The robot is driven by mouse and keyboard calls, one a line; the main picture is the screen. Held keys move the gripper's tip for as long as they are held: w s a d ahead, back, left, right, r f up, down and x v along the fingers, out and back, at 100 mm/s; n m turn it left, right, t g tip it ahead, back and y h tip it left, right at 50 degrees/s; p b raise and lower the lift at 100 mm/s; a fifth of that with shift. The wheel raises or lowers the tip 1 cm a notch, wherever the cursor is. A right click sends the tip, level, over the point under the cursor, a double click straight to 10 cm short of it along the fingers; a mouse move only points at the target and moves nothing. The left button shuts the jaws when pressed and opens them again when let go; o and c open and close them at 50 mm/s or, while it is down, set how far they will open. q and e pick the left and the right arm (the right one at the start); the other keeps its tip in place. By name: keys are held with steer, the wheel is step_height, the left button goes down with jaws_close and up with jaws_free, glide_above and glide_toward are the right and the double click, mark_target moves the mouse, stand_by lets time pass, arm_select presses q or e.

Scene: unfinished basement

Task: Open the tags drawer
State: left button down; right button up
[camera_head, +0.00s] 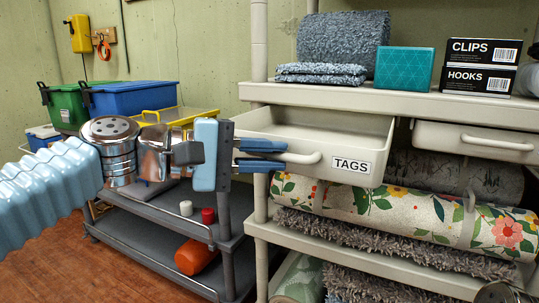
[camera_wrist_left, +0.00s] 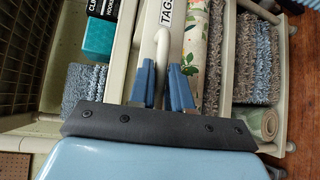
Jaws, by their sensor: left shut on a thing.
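The tags drawer (camera_head: 385,152) is a cream drawer with a white "TAGS" label (camera_head: 351,165) on its front. It stands pulled out from under the shelf, and its visible inside looks empty. My left gripper (camera_head: 285,156) reaches in from the left and is shut on the drawer's pale bar handle (camera_head: 312,158). In the left wrist view, the blue fingers (camera_wrist_left: 163,80) sit on either side of the handle (camera_wrist_left: 163,42), and part of the label shows beside it. My right gripper is not in view.
A second drawer (camera_head: 475,141) to the right is closed. The shelf (camera_head: 370,98) above holds towels, a teal box (camera_head: 405,68) and black CLIPS and HOOKS boxes (camera_head: 480,65). Rolled rugs (camera_head: 400,212) lie below. A grey cart (camera_head: 150,255) with bins stands left, behind my arm.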

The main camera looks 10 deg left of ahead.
arm_select(q)
steer(key=c, duration=1.4)
jaws_free()
steer(key=shift+a, duration=0.15)
steer(key=v, duration=1.3)
steer(key=shift+s+a, duration=0.2)
steer(key=shift+a, duration=0.05)
steer(key=shift+r, duration=0.1)
